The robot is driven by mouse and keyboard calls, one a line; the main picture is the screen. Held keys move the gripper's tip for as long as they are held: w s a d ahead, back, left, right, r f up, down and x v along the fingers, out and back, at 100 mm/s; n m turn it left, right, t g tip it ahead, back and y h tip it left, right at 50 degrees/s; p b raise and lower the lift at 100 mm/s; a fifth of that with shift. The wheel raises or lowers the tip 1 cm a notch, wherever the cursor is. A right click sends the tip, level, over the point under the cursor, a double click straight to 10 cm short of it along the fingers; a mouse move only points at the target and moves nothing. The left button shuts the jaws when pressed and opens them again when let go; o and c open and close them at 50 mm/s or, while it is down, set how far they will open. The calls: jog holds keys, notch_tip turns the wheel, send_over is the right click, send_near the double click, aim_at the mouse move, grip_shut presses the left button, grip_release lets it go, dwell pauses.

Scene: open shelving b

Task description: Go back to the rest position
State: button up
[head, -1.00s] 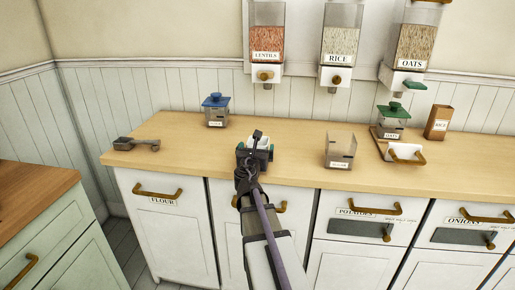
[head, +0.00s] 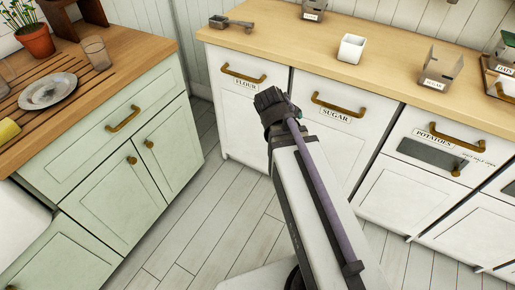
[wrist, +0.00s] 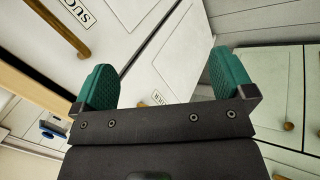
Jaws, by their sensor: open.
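My gripper (head: 275,103) hangs in front of the white drawers, off the counter's front edge, in the head view. The arm hides its fingertips there. In the wrist view my gripper (wrist: 161,82) shows two green fingers spread wide apart, with nothing between them. Past them are white drawer fronts. A small white square cup (head: 352,48) stands upright on the wooden counter (head: 290,50), apart from my gripper and behind it to the right.
At left a green cabinet (head: 115,135) carries a plate (head: 48,90), a glass (head: 96,53) and a potted plant (head: 30,35). The floor (head: 200,220) between the cabinets is clear.

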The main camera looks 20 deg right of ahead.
jog(key=s+a+f+m+g+y, duration=0.2)
jog(key=s+a+m+g+y, duration=0.25)
jog(key=a, duration=0.75)
notch_tip(320, 180, up, 14)
jog(key=s+t+p, duration=0.1)
jog(key=p, duration=1.3)
jog(key=shift+s, duration=0.15)
jog(key=shift+r+y, duration=0.1)
jog(key=shift+y, duration=0.15)
